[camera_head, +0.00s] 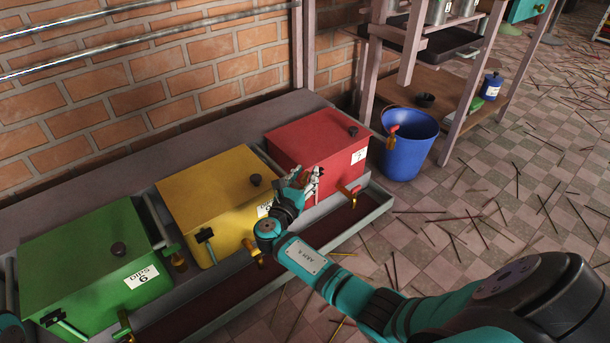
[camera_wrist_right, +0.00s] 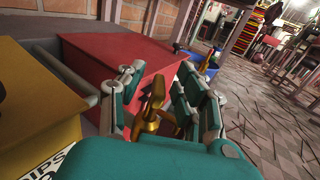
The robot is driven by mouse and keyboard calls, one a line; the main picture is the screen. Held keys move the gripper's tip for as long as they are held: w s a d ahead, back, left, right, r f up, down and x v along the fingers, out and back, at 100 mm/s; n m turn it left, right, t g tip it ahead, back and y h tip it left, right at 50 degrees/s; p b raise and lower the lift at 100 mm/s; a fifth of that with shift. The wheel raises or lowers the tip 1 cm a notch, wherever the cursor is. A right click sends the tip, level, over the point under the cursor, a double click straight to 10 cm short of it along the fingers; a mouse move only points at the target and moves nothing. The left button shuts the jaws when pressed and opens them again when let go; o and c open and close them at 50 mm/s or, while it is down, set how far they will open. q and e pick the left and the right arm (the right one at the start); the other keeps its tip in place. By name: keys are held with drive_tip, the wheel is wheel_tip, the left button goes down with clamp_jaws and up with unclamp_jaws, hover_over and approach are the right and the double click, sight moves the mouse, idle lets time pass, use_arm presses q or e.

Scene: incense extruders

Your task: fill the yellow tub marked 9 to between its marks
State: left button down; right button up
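The yellow tub (camera_head: 205,185) stands in the middle of a row of three, with a dark knob on its lid. Its white label (camera_head: 264,210) is partly hidden by my right arm, so I cannot read its number. A T-handle (camera_head: 205,236) and brass tap (camera_head: 252,249) are on its front. My right gripper (camera_head: 306,182) is at the front of the red tub (camera_head: 318,140), right of the yellow one. In the wrist view its fingers are apart, with a brass fitting (camera_wrist_right: 152,105) between them; contact is unclear. The tub's contents and marks are hidden. My left gripper is out of view.
A green tub (camera_head: 85,255) with a white label stands left. A trough (camera_head: 240,300) runs along the front. A blue bucket (camera_head: 405,150) stands right of the red tub, beside a wooden rack (camera_head: 445,100). Thin sticks litter the tiled floor (camera_head: 500,240).

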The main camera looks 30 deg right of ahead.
drive_tip(key=v, duration=1.2)
idle(0.3)
